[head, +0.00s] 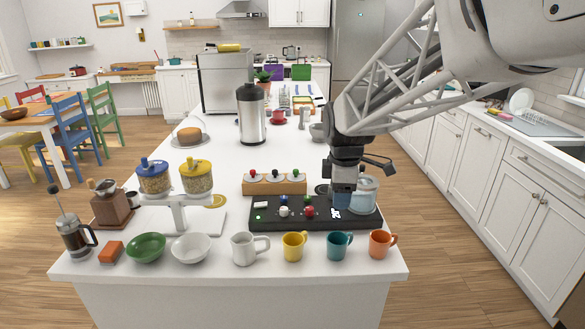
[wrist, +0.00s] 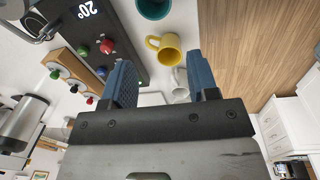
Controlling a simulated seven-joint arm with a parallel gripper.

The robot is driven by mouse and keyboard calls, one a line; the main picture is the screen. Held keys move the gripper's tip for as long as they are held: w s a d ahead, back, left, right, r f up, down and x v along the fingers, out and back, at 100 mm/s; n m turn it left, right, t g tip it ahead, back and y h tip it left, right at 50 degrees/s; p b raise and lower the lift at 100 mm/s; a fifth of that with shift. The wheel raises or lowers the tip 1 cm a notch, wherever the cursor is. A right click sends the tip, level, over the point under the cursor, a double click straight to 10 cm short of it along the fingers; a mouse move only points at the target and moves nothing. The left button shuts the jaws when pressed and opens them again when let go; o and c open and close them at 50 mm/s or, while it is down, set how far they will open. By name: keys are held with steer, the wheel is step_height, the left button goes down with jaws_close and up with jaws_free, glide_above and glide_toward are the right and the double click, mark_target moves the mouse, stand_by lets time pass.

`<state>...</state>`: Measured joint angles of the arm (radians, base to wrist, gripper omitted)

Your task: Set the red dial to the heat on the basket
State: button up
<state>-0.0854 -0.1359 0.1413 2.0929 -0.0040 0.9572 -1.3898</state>
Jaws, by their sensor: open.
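The black control panel (head: 290,222) lies on the white counter near its front. The red dial (head: 307,211) sits near the panel's middle beside several other small knobs. In the wrist view the red dial (wrist: 107,46) is at the upper left, beside a lit display (wrist: 85,9) reading 20°. My gripper (head: 343,205) is over the right part of the panel, to the right of the red dial. In the wrist view my gripper (wrist: 163,72) has its blue fingers apart with nothing between them. I cannot make out a heat value on any basket.
A glass kettle (head: 364,197) stands right by my gripper. A wooden block (head: 262,188) with knobs is behind the panel. A white jug (head: 244,247), a yellow mug (head: 293,246), a teal mug (head: 339,246) and an orange mug (head: 379,244) line the front. The counter's middle is fairly clear.

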mark_target(310, 208)
steer(key=w+a+f+n, duration=0.2)
steer(key=w+n, duration=0.1)
steer(key=w, duration=0.2)
steer(key=w+a+f+n, duration=0.1)
steer(key=w+f+n, duration=0.2)
steer(key=w, duration=0.3)
steer(key=w+a+f+n+g, duration=0.1)
steer(key=w+a+f+n, duration=0.1)
steer(key=w+f+n, duration=0.1)
steer(key=shift+w+a+n, duration=0.2)
steer(key=shift+w+n, duration=0.05)
steer(key=shift+w, duration=0.35)
steer(key=shift+w+a+n, duration=0.15)
steer(key=shift+w+n, duration=0.1)
steer(key=shift+w, duration=0.3)
steer(key=shift+f, duration=0.15)
steer(key=shift+f, duration=3.75)
steer(key=shift+c, duration=0.3)
steer(key=c, duration=0.9)
steer(key=shift+o, duration=0.2)
